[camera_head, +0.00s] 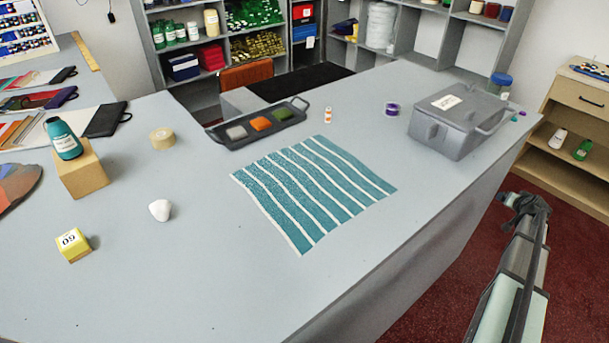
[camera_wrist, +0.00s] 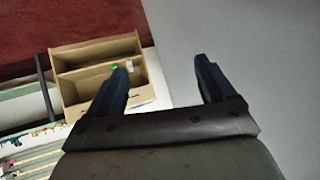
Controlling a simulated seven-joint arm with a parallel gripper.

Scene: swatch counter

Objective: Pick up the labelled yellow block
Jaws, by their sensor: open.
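A yellow block (camera_head: 73,245) with a white label reading "60" or "09" on top sits on the grey counter (camera_head: 190,270) at the lower left of the head view. It stands apart from the things around it. My gripper (camera_wrist: 157,75) shows in the wrist view with its two dark fingers apart and nothing between them. In the head view my arm is at the far right, off the counter and above the red floor, far from the block. The block is not in the wrist view.
A white stone-like lump (camera_head: 160,210) and a cardboard box (camera_head: 80,172) with a teal bottle (camera_head: 64,139) stand near the block. A striped teal cloth (camera_head: 310,190), a dark tray (camera_head: 258,123) and a grey case (camera_head: 460,119) occupy the middle and right.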

